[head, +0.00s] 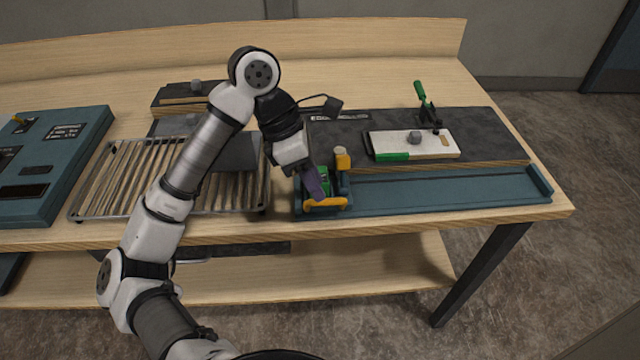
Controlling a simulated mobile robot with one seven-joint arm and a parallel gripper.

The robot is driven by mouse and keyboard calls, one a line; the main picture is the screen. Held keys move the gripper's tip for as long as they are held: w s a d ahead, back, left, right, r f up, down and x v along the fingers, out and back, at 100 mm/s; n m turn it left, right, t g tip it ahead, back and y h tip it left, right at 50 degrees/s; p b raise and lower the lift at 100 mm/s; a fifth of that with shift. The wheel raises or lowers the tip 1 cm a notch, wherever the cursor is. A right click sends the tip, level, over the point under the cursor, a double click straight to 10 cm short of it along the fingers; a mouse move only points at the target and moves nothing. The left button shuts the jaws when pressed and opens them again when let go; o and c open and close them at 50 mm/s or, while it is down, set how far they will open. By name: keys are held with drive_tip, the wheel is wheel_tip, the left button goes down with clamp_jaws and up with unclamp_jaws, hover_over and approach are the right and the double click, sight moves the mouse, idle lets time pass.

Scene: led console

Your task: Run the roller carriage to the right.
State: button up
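The roller carriage (343,188) is a small blue block with yellow parts and a green patch. In the head view it sits at the left end of a long blue track (450,192) along the table's front edge. My gripper (317,192) reaches down onto the carriage from the upper left, its purple finger over the green part. The finger hides part of the carriage. I cannot tell whether the fingers are closed on anything. The track to the right of the carriage is bare up to a raised end stop (540,182).
Behind the track is a dark board (485,138) with a white-and-green plate (390,146) and a green-handled clamp (425,103). A slatted rack (120,182) lies left of the carriage, partly behind my arm. A teal console (75,155) stands at the far left.

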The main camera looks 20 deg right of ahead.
drive_tip(key=shift+x, duration=1.45)
clamp_jaws()
